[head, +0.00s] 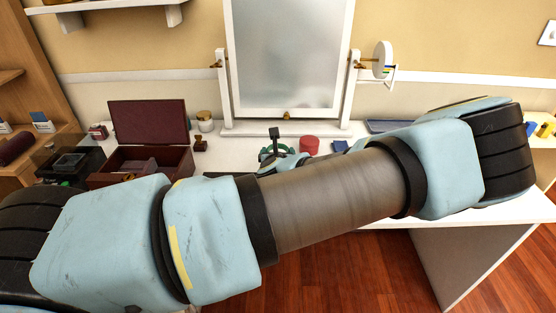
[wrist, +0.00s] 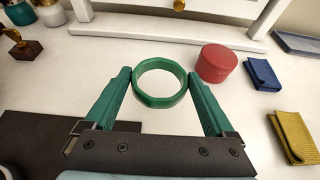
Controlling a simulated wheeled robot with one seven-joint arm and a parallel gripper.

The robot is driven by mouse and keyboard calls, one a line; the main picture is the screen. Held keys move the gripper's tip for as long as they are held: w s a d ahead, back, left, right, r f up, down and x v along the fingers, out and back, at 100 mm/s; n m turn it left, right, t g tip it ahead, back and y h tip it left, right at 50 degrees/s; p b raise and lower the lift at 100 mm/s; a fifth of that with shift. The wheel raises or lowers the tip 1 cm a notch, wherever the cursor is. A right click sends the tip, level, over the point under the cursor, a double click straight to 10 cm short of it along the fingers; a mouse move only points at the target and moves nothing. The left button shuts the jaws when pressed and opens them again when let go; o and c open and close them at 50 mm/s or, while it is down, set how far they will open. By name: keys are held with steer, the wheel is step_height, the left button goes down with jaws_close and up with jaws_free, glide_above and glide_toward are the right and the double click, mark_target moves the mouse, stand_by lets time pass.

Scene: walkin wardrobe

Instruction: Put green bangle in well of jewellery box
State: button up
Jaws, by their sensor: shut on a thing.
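The green bangle (wrist: 160,101) is a faceted ring between the two green fingers of my gripper (wrist: 159,78) in the wrist view. My gripper is shut on it, with a finger against each outer side. In the head view my gripper (head: 278,153) is small and partly hidden behind my arm, over the white dressing table. The jewellery box (head: 184,165) is dark red and stands to the left of my gripper with its lid (head: 148,122) raised. My arm hides its lower front, and the inside of its well shows only in part.
A round red box (wrist: 216,63), a blue folded case (wrist: 262,74) and a yellow one (wrist: 296,136) lie right of the bangle. A mirror (head: 290,60) stands behind. A wooden stamp (head: 200,145) and a jar (head: 204,122) stand between jewellery box and mirror.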

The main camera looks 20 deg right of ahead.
steer(key=shift+f+p, duration=0.3)
steer(key=shift+f, duration=1.7)
steer(key=shift+f, duration=0.1)
steer(key=o, duration=0.9)
steer(key=shift+f, duration=0.1)
steer(key=shift+o, duration=0.8)
